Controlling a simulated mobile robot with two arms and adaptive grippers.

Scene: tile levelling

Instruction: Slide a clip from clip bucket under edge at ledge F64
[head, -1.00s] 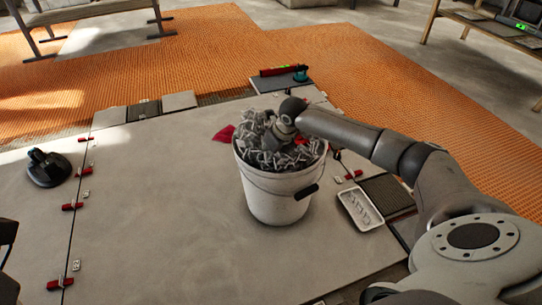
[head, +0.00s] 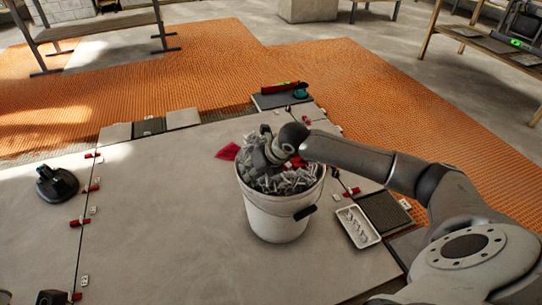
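A white bucket (head: 277,218) full of grey clips (head: 290,181) stands on the large grey tile. My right gripper (head: 262,158) reaches into its top from the right, fingers down among the clips. Its fingertips are hidden, so I cannot tell whether it holds a clip. Dark parts at the bottom left corner look like my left gripper (head: 50,297), mostly cut off by the frame. Red clips or wedges with small white labels line the left tile joint (head: 80,222) and the right one (head: 351,191). No label is readable, so I cannot pick out ledge F64.
A black suction lifter (head: 57,184) sits on the left tile. A white tray (head: 372,240) with small pieces lies right of the bucket. A red tool (head: 281,87) lies at the back. The tile left of the bucket is clear.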

